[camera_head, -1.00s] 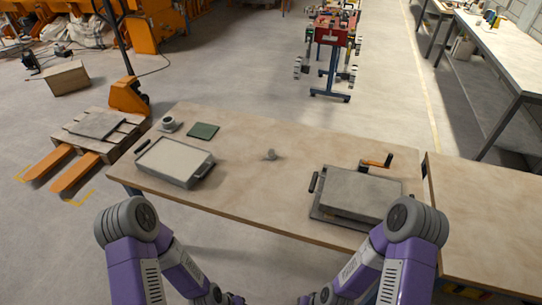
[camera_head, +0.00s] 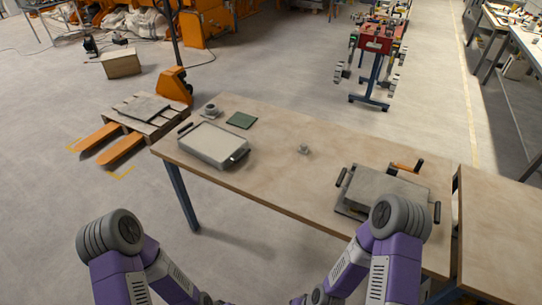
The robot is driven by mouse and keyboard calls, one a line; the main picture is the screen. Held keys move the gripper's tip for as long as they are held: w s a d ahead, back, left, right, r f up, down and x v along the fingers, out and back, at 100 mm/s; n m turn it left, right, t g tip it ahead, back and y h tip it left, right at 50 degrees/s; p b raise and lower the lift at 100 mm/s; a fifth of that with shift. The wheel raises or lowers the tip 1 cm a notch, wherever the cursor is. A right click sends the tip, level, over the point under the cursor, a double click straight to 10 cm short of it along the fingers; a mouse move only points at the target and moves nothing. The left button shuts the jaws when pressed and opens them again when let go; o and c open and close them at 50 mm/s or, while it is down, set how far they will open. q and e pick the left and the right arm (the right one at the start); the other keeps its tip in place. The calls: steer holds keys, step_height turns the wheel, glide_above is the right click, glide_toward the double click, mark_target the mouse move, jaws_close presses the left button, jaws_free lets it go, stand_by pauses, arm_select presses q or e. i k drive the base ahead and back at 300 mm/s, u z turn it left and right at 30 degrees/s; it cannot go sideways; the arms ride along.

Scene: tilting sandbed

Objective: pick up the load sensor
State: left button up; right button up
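A small grey piece (camera_head: 303,149), which looks like the load sensor, sits on the middle of the wooden table (camera_head: 270,180). It is too small to make out in detail. My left gripper (camera_head: 212,299) is at the bottom edge, partly cut off, in front of the table and below its near edge. My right gripper (camera_head: 312,298) is also at the bottom edge, partly cut off and apart from the grey piece. I cannot tell whether either gripper is open or shut.
A sand-filled tray (camera_head: 212,143) with black handles is at the left of the table. Behind it are a small round item (camera_head: 210,111) and a green pad (camera_head: 241,120). A grey tilting bed (camera_head: 385,188) with an orange crank (camera_head: 405,167) is at the right.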

mark_target(303, 149)
steer(key=u, duration=3.4)
steer(key=i, duration=0.1)
steer(key=z, duration=2.65)
steer(key=i, duration=0.85)
steer(key=z, duration=0.65)
